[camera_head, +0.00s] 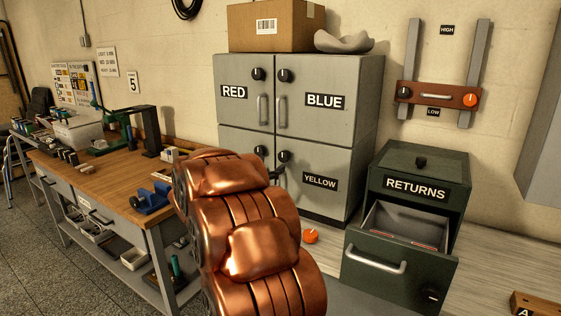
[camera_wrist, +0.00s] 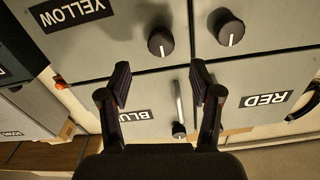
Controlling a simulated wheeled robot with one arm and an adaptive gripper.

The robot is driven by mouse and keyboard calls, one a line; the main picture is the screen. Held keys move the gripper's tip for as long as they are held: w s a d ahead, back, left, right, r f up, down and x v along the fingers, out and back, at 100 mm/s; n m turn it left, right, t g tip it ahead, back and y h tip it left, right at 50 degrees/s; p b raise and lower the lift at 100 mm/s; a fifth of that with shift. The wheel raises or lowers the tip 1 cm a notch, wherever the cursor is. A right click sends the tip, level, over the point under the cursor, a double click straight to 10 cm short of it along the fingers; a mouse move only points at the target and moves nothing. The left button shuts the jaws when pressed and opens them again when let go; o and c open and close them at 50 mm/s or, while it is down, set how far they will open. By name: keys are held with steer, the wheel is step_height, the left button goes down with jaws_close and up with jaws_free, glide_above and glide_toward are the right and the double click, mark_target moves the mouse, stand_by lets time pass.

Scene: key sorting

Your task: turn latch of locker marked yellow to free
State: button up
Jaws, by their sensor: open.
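The yellow locker is the grey lower-right door with the YELLOW label (camera_head: 320,181). Its round black latch knob (camera_head: 284,156) is at the door's upper left. In the upside-down wrist view, this knob (camera_wrist: 161,41) is beside the YELLOW label (camera_wrist: 68,12), its white mark toward the picture's bottom. My gripper (camera_wrist: 160,76) is open and empty, in front of the lockers. Its fingertips appear just below the knob in that picture, with no contact visible. In the head view my copper arm hides most of the gripper and the lower-left door.
A similar knob (camera_wrist: 226,27) is close beside, on the neighbouring lower door. The BLUE door's vertical handle (camera_wrist: 178,101) shows between my fingers. The RETURNS cabinet (camera_head: 420,165) stands right with its drawer open. An orange knob (camera_head: 310,236) lies near the lockers. A workbench (camera_head: 110,172) is left.

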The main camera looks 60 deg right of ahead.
mark_target(282, 158)
steer(key=shift+w+d, duration=0.2)
steer(key=shift+d, duration=3.15)
steer(key=c, duration=1.1)
steer(key=shift+c, duration=0.2)
